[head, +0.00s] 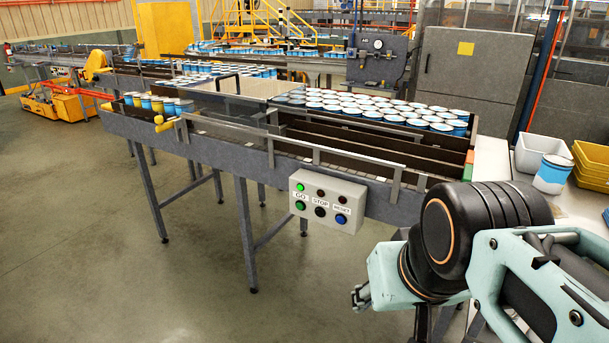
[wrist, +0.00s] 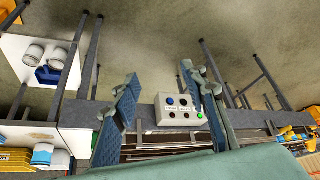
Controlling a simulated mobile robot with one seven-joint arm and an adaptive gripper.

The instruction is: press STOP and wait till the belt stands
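A pale control box (head: 328,200) hangs on the near side of the conveyor frame. It has a green GO button (head: 300,205), a dark STOP button (head: 320,211) and a blue RESET button (head: 341,218). The green lamp (head: 300,187) above GO is lit; the other two lamps look dark. My gripper (head: 358,297) is below and right of the box, apart from it. In the wrist view the box (wrist: 179,110) appears upside down between the two spread fingers of my empty gripper (wrist: 158,78). The belt (head: 230,134) is partly hidden by rails; its motion cannot be told.
Many blue-and-white tins (head: 375,108) stand on the conveyor, with several more at its left end (head: 155,103). A side table (head: 490,165) at right holds a tin (head: 552,174), a white bin (head: 541,150) and yellow trays (head: 591,160).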

